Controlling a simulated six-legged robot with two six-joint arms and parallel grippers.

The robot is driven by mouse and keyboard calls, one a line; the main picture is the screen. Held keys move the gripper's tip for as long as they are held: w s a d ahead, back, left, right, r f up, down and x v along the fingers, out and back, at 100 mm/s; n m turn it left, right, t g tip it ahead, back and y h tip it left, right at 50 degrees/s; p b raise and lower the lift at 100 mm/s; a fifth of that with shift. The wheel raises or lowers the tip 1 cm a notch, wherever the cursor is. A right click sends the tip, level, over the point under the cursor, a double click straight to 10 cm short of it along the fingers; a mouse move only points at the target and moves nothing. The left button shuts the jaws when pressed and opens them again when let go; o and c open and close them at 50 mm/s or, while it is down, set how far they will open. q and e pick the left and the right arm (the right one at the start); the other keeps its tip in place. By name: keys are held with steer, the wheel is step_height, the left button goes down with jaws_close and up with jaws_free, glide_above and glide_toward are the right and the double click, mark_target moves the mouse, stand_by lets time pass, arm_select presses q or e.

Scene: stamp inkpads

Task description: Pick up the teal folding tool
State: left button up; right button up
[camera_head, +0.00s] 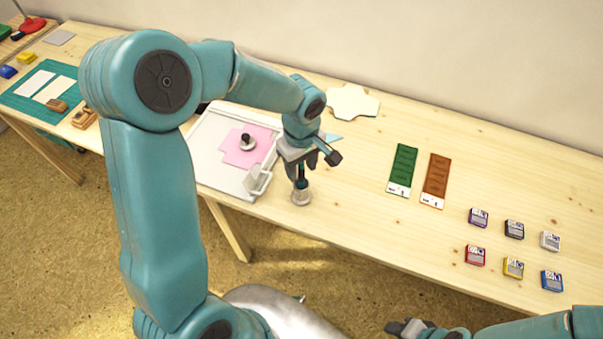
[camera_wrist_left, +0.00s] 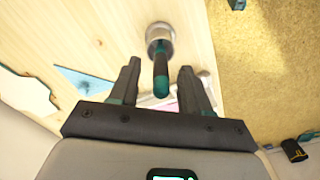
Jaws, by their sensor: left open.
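The folding tool (camera_wrist_left: 161,76) has a dark teal handle and stands up from a small round metallic holder (camera_wrist_left: 159,33) in the left wrist view. In the head view the holder (camera_head: 301,197) is near the front edge of the table, with the dark tool (camera_head: 300,182) above it, partly hidden by my gripper. My left gripper (camera_head: 302,170) is above the holder. In the left wrist view its two fingers (camera_wrist_left: 158,70) are open, apart on either side of the handle. My right gripper (camera_head: 408,327) shows at the bottom, in front of the table; its jaws are unclear.
A white tray (camera_head: 207,166) with pink paper (camera_head: 237,155) and a dark-knobbed piece is left of the holder. A pale blue triangle (camera_head: 333,138) lies behind. Green (camera_head: 403,165) and brown (camera_head: 436,174) strips and several inkpads (camera_head: 475,255) lie right. Bare wood separates holder and strips.

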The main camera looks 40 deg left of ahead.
arm_select(q)
steer(key=shift+s+f, duration=0.15)
steer(key=shift+f, duration=0.3)
steer(key=shift+c, duration=0.3)
jaws_close()
